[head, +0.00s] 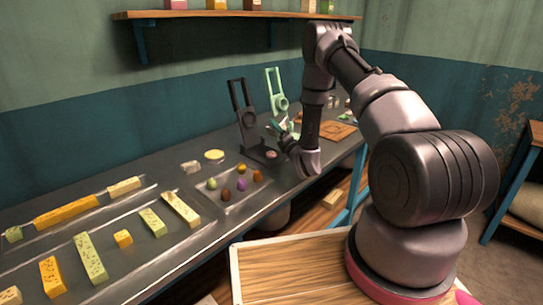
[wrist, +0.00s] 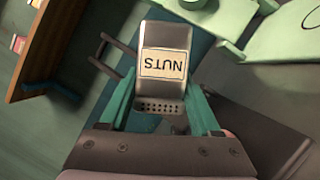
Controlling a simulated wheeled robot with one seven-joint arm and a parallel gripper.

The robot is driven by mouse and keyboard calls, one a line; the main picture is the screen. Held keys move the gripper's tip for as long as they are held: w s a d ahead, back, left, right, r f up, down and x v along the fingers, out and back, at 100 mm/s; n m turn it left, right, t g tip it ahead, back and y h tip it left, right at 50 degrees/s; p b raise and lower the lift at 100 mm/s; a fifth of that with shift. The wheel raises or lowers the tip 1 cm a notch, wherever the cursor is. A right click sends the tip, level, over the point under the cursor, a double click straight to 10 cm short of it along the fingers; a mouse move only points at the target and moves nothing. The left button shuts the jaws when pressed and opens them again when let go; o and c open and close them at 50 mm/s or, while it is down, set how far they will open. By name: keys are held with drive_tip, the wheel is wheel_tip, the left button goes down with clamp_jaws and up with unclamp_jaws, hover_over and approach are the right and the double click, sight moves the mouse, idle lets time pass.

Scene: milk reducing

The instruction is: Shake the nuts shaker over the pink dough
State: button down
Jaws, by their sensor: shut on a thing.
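My gripper (wrist: 160,110) has its teal fingers closed on the nuts shaker (wrist: 165,88), a grey box with a pale NUTS label that reads upside down in the wrist view. The shaker's perforated end points towards the palm. In the head view my gripper (head: 284,128) is over the bench beside the black press, and the shaker can hardly be made out there. The pink dough (head: 271,154) is a small round piece at the foot of the black press, a little below and left of my gripper. The dough cannot be seen in the wrist view.
A black press (head: 246,118) and a green press (head: 276,92) stand close to my gripper. A tray (head: 236,205) of several coloured balls is nearer, with several yellow and green bars along the bench. A wooden shelf (head: 190,14) is on the wall.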

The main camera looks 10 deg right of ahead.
wheel_tip(320, 180, up, 2)
drive_tip(key=shift+r, duration=0.1)
wheel_tip(320, 180, down, 3)
drive_tip(key=shift+r, duration=0.1)
wheel_tip(320, 180, up, 3)
drive_tip(key=shift+f, duration=1.6)
